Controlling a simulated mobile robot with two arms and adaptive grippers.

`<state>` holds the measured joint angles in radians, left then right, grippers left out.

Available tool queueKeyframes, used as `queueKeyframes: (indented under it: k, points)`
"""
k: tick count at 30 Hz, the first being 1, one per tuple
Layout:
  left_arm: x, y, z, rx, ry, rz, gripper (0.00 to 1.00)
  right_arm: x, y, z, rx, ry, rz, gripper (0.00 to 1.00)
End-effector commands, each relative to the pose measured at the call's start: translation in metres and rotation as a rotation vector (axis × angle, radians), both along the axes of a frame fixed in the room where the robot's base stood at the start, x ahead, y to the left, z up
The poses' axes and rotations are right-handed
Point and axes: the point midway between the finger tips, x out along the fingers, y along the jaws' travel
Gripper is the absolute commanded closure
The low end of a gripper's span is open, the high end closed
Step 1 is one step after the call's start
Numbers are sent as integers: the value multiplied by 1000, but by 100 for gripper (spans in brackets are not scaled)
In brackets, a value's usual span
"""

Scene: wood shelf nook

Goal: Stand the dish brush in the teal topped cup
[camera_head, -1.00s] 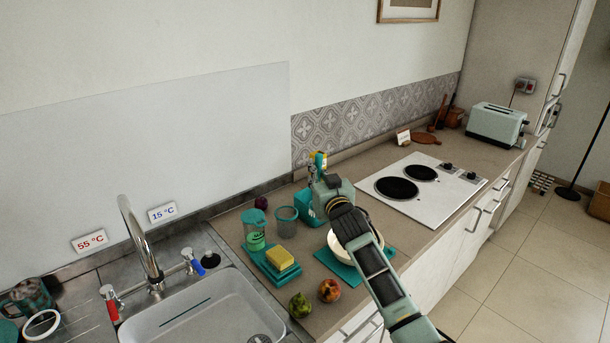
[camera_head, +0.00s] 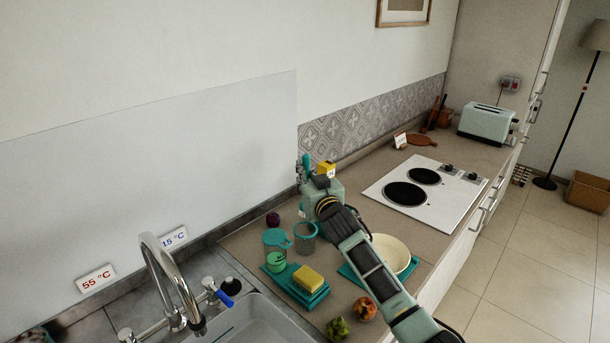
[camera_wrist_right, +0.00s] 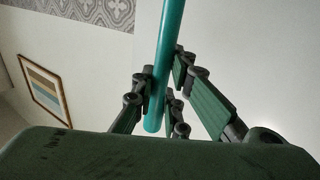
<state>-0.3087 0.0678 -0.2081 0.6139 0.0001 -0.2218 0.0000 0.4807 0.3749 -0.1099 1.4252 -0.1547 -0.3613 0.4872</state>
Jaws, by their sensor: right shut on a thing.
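My right gripper (camera_head: 308,182) is shut on the teal handle of the dish brush (camera_wrist_right: 166,62). In the right wrist view the handle runs between the finger pads, its end just below them. In the head view a teal part of the brush (camera_head: 306,165) shows above the gripper; the brush head is hard to make out. A grey see-through cup with a teal rim (camera_head: 305,238) stands on the counter below the gripper, apart from it. A similar teal-topped container (camera_head: 276,240) stands to its left. My left gripper is not in view.
A yellow sponge (camera_head: 308,278) lies on a teal tray in front of the cups. A green jar (camera_head: 276,263), purple onion (camera_head: 273,219), cream bowl (camera_head: 391,252) and fruit (camera_head: 365,309) stand close by. The sink and tap (camera_head: 170,280) are left; the hob (camera_head: 420,190) is right.

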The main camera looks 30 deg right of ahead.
Motion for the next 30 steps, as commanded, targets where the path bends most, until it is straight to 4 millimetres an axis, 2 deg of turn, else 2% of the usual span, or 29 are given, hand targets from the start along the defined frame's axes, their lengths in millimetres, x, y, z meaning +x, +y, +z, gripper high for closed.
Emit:
queueKeyframes:
  k: [1,10,30]
  points:
    - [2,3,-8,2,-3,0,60,0,0,-8,-1,0,0,100]
    - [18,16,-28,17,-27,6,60,0,0,-33,1,0,0,100]
    - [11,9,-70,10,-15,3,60,0,0,-86,2,1,0,100]
